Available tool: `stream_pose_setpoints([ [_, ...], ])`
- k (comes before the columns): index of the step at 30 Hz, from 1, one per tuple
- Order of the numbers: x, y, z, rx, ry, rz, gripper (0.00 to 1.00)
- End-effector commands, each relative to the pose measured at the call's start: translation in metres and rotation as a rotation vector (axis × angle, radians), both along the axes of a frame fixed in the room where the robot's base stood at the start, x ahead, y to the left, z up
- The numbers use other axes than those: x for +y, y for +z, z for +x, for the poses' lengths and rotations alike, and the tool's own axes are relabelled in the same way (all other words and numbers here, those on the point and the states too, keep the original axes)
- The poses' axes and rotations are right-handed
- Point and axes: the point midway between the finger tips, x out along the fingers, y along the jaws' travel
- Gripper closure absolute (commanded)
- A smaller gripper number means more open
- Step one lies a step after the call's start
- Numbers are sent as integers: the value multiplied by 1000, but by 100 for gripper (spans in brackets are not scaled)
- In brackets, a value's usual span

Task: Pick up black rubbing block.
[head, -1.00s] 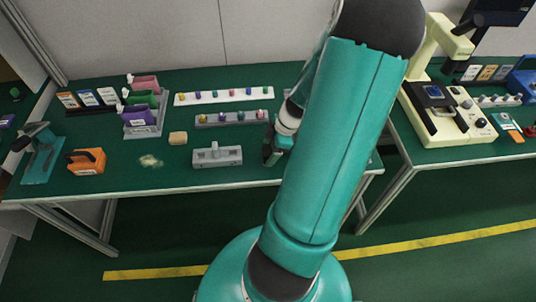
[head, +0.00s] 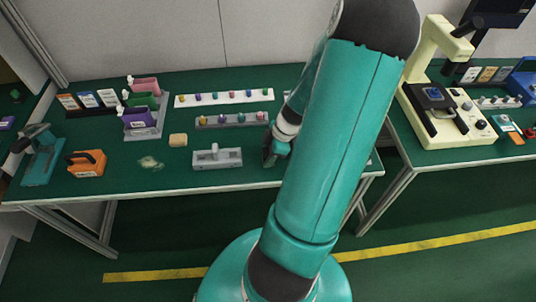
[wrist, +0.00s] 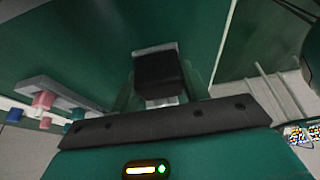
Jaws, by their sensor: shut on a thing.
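The black rubbing block (wrist: 158,72) shows in the wrist view as a dark block between the fingers, with a grey strip along its top edge. My gripper (wrist: 160,92) is shut on it. In the head view my gripper (head: 268,158) is at the right part of the green table, just right of a grey fixture. There the block is hard to make out against the dark fingers and my arm. I cannot tell whether the block touches the table.
The grey fixture (head: 217,159) and a rail of coloured knobs (head: 232,120) are left of my gripper. A cream microscope (head: 440,110) is on the right-hand table.

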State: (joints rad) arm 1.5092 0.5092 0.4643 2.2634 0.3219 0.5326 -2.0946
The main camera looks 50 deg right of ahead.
Motion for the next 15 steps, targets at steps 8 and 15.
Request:
stream_pose_setpoints([
  [8,-1,26,0,0,-1,-5,80],
  [15,-2,73,-37,1,-5,-8,80],
])
